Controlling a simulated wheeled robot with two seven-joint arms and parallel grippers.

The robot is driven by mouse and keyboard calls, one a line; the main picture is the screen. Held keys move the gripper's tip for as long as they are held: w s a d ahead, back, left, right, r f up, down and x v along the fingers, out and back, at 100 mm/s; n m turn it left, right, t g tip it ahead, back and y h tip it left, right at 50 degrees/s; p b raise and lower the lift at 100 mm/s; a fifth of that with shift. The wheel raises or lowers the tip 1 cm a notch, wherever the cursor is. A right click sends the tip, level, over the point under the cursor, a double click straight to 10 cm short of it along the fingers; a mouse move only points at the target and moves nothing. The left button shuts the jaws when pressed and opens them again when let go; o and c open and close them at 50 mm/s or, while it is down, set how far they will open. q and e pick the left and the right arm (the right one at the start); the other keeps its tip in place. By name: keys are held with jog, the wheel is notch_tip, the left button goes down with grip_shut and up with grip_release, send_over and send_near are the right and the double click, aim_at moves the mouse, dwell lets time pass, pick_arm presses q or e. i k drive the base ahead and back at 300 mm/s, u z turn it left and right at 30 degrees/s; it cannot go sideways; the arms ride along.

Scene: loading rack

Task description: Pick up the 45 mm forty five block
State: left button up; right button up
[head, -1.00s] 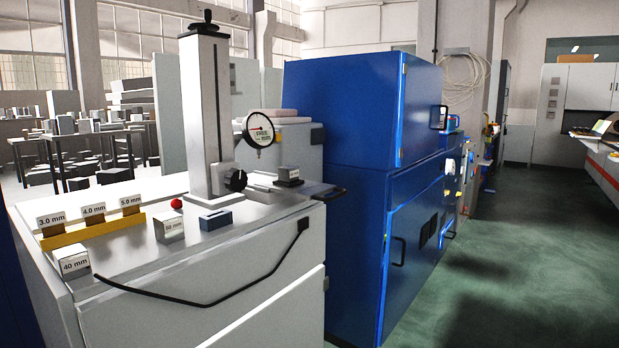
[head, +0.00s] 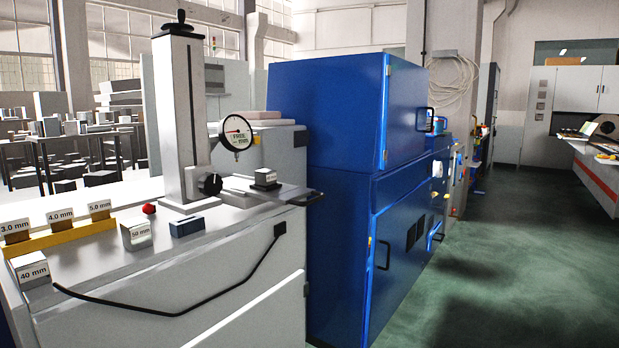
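A small dark block with a white label (head: 266,179) sits on the platform beside the dial gauge stand (head: 186,120); its label is too small to read surely. A grey block marked 50 mm (head: 137,236) stands on the grey bench top (head: 110,262). A block marked 40 mm (head: 30,271) stands at the bench's left front corner. I cannot read a 45 mm label on any block. Neither of my grippers is in view.
A yellow holder (head: 72,239) carries plates marked 3.0, 4.0 and 5.0 mm. A red ball (head: 149,209) and a blue block (head: 187,227) lie on the bench. A tall blue cabinet (head: 345,120) stands right of it. The green floor (head: 490,270) at right is open.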

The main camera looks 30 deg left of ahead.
aim_at(265, 178)
jog(key=i, duration=3.95)
jog(key=u, duration=4.6)
